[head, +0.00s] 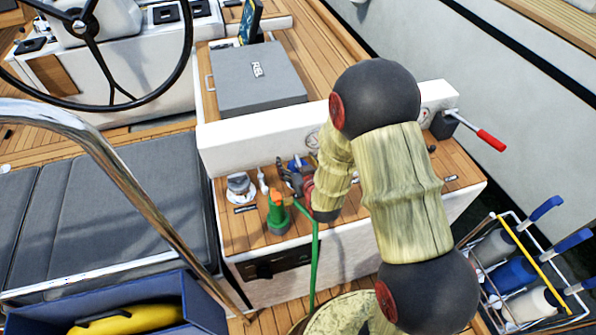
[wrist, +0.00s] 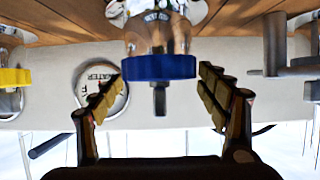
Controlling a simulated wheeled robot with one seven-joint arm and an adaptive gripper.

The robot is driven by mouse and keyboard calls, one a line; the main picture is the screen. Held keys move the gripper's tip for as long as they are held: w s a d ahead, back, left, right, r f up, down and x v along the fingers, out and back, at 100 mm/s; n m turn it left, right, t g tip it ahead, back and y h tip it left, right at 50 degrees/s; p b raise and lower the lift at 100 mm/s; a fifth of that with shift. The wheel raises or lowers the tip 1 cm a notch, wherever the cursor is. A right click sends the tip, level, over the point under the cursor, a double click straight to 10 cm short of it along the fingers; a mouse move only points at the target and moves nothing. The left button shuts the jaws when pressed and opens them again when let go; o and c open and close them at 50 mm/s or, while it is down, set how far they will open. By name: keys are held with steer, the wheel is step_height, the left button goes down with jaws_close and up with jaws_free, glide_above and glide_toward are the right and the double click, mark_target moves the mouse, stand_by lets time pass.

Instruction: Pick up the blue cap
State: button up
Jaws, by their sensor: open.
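The blue cap (wrist: 158,67) shows in the wrist view as a ribbed blue disc on a shiny metal and clear fitting, with a short grey stem on its other side. In the head view it is a small patch of blue (head: 297,164) on the wooden console top, partly hidden by my gripper (head: 288,178). In the wrist view my gripper (wrist: 160,80) is open, with one finger on each side of the cap. Gaps show between both fingers and the cap. I cannot tell exactly how far ahead of the fingertips it lies.
A yellow cap (wrist: 14,77) and a round water gauge (wrist: 117,100) are near in the wrist view. An orange and green nozzle (head: 278,214) with a green hose stands in front of my gripper. A white panel (head: 250,147) rises behind. A red-handled lever (head: 490,140) is at right.

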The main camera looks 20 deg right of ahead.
steer(key=x, duration=0.2)
steer(key=shift+w+f, duration=0.1)
steer(key=shift+w, duration=0.15)
steer(key=c, duration=1.5)
steer(key=shift+c, duration=0.6)
